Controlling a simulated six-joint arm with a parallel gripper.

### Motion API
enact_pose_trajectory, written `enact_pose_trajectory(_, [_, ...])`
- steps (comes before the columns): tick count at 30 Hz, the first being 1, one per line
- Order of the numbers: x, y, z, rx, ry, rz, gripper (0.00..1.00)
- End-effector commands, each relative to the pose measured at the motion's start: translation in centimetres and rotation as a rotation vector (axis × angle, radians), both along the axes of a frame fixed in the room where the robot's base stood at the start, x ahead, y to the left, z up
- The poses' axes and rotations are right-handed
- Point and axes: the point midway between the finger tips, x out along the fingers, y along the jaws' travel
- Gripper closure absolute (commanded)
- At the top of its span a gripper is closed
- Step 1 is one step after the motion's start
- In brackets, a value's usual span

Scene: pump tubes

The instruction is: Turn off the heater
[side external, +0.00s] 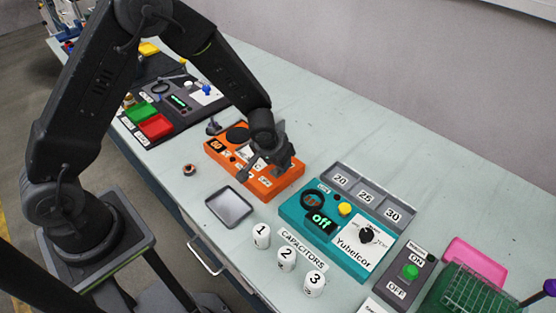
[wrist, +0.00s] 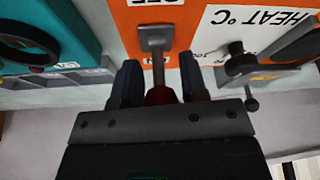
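The heater is an orange box (side external: 228,160) with a white panel, and it also shows in the wrist view (wrist: 195,45). Its upside-down label reads "HEAT °C". A grey switch lever (wrist: 155,42) stands on it, with "OFF" at the top edge and partly hidden letters, seemingly "ON", behind the shaft. A dark red lever tip (wrist: 160,95) shows between my fingers. My gripper (wrist: 160,85) is open, one finger on each side of the tip, with gaps visible. In the side view my gripper (side external: 282,160) is over the heater's right end and hides the switch.
A teal device (side external: 300,215) reading "off" stands to the right of the heater, with grey numbered slots behind it. A grey tray (side external: 230,207) and white capacitors (side external: 286,259) lie in front. A dark station (side external: 160,118) with coloured trays is at left. A green ON/OFF button box (side external: 410,272) is at right.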

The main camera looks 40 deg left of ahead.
Motion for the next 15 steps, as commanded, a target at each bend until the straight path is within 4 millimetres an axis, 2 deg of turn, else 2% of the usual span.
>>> enact_pose_trajectory(1, [0.0,0.0,0.0,0.000,0.000,0.000,0.56])
enact_pose_trajectory(3, [0.0,0.0,0.0,0.000,0.000,0.000,0.49])
enact_pose_trajectory(11, [0.0,0.0,0.1,0.000,0.000,-0.001,0.49])
enact_pose_trajectory(15, [-0.3,-0.1,1.2,0.000,-0.002,0.000,0.49])
